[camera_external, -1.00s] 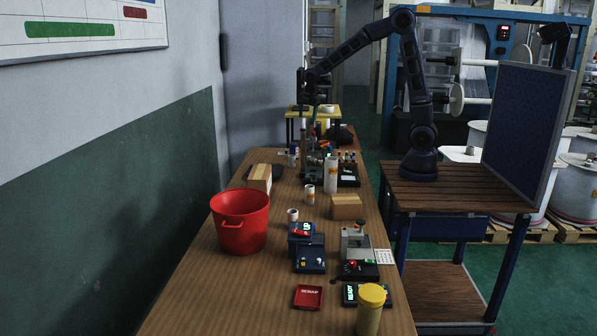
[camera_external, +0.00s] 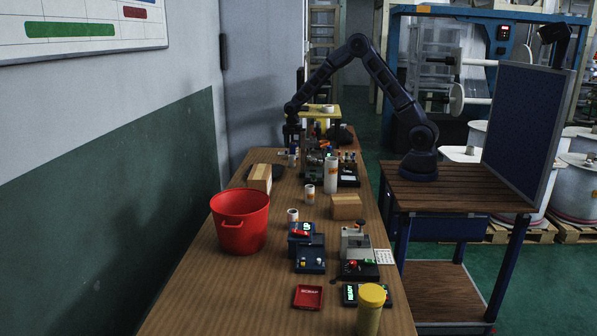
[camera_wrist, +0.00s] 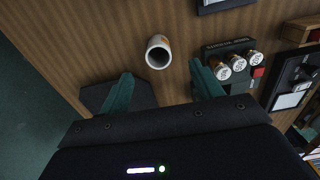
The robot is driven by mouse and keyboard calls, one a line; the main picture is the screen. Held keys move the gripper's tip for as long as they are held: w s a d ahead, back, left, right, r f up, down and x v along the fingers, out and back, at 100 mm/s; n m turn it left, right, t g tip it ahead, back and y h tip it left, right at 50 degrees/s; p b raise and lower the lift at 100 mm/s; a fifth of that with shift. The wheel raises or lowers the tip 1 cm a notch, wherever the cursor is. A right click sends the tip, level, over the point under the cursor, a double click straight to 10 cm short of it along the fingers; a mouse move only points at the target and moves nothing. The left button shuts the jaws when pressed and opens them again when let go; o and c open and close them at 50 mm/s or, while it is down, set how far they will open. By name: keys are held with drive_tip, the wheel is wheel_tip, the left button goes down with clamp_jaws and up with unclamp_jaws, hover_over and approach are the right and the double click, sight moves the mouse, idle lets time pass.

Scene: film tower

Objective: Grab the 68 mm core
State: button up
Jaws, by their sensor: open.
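Two more white cores stand nearer, one with an orange mark (camera_external: 309,195) and one farther forward (camera_external: 293,215). I cannot read any size.
A dark block (camera_wrist: 236,67) holding several capped cylinders sits right of the core. A dark flat plate (camera_wrist: 140,92) lies under the left finger.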

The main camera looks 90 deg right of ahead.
sight(292, 159)
drive_tip(key=f, duration=1)
drive_tip(key=shift+w+a+f, duration=0.1)
drive_tip(key=shift+w+a, duration=0.1)
drive_tip(key=shift+c, duration=0.5)
drive_tip(key=c, duration=1)
